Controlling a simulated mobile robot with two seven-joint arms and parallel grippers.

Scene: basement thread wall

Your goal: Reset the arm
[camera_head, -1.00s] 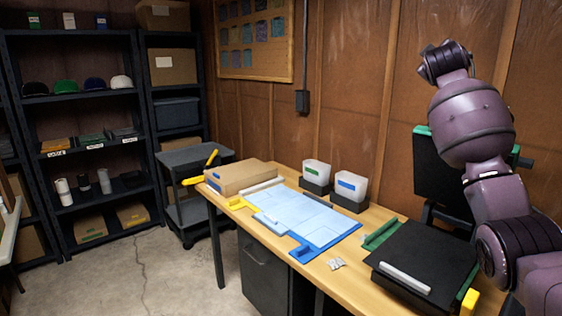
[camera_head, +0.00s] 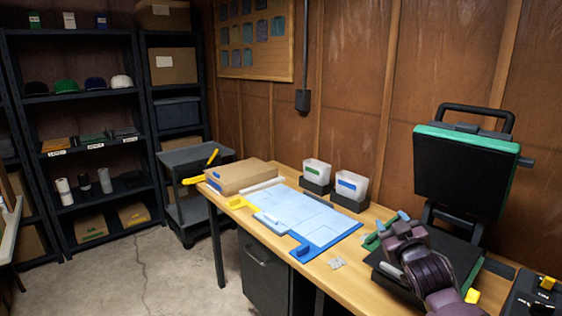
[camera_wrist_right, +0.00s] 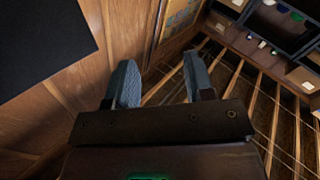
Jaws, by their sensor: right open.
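My right arm comes in from the lower right in the head view. Its gripper (camera_head: 386,228) is over the front left part of the heat press, above the black lower plate (camera_head: 398,284). In the right wrist view the two blue-grey fingers of my right gripper (camera_wrist_right: 160,80) stand apart with nothing between them. My left gripper is not in view.
The press's raised black upper plate (camera_head: 462,178) stands behind my right arm. A blue mat (camera_head: 335,238), two bins (camera_head: 351,186) and a cardboard box (camera_head: 240,176) are on the wooden table (camera_head: 350,275). Shelves (camera_head: 95,100) and a grey cart (camera_head: 195,155) stand at left, with open floor in front.

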